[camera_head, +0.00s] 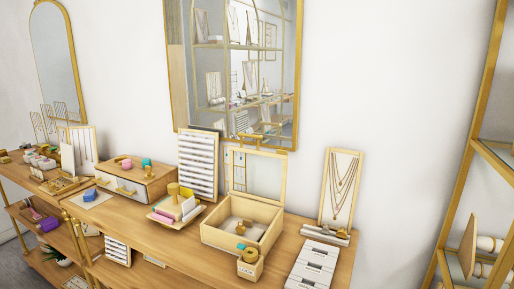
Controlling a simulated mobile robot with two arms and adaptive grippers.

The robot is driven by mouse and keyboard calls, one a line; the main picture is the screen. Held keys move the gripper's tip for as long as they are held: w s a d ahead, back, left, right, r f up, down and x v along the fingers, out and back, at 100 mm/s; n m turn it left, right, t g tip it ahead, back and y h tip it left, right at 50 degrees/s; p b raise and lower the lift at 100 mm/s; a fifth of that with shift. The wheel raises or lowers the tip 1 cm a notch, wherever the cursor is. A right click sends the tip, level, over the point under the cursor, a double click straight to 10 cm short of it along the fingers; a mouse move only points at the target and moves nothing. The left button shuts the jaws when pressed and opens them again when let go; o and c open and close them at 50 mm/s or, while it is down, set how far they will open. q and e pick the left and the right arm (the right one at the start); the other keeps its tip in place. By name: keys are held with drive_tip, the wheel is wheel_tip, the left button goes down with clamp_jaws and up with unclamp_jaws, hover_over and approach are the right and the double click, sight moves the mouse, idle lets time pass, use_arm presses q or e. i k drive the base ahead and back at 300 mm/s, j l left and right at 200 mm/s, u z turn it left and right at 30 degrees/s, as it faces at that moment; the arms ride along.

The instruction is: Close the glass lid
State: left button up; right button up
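A light wooden box (211,235) stands on the wooden table, right of the middle. Its glass lid (283,178), a clear pane in a wooden frame, is hinged at the back and stands open, about upright. Several small items lie inside the box, partly hidden by its front wall. Neither of my grippers is in the head view.
A small wooden holder (250,271) with a gold-topped item stands close in front of the box. A white slotted tray (310,268) and a necklace stand (341,187) are to the right.

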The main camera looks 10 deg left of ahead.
sight(281, 154)
drive_tip(key=i+j+z, duration=0.15)
drive_tip(key=j, duration=0.2)
drive_tip(key=i+j+z, duration=0.1)
drive_tip(key=j, duration=0.3)
drive_tip(key=i+j+z, duration=0.15)
drive_tip(key=j, duration=0.25)
